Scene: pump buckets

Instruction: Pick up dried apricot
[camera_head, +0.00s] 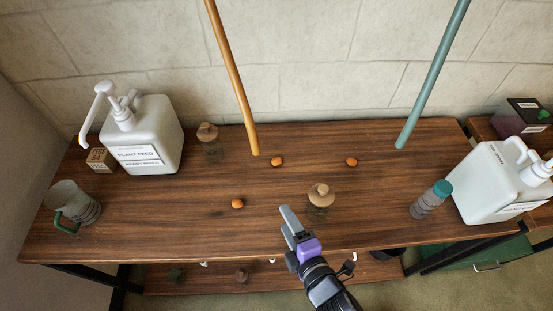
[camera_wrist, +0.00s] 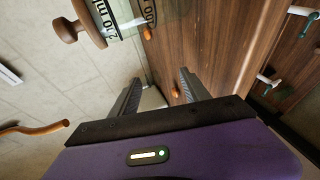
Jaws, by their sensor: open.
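Three small orange pieces that look like dried apricots lie apart on the wooden table (camera_head: 150,215) in the head view: one near the front left (camera_head: 237,203), one at the back middle (camera_head: 277,161) and one at the back right (camera_head: 351,161). My gripper (camera_head: 289,224) is open and empty near the table's front edge, to the right of the front-left apricot. In the wrist view, one orange piece (camera_wrist: 174,93) shows between the open fingers (camera_wrist: 160,93), farther off, and another (camera_wrist: 147,34) lies beyond them near a labelled jar. I cannot match these to the head view.
A cork-topped glass jar (camera_head: 320,197) stands close beside my gripper; another (camera_head: 208,138) is behind. White pump containers (camera_head: 150,135) (camera_head: 492,185) stand at both ends, with a mug (camera_head: 72,206) left and a teal-capped bottle (camera_head: 431,199) right. Orange (camera_head: 232,75) and teal (camera_head: 433,75) poles rise behind.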

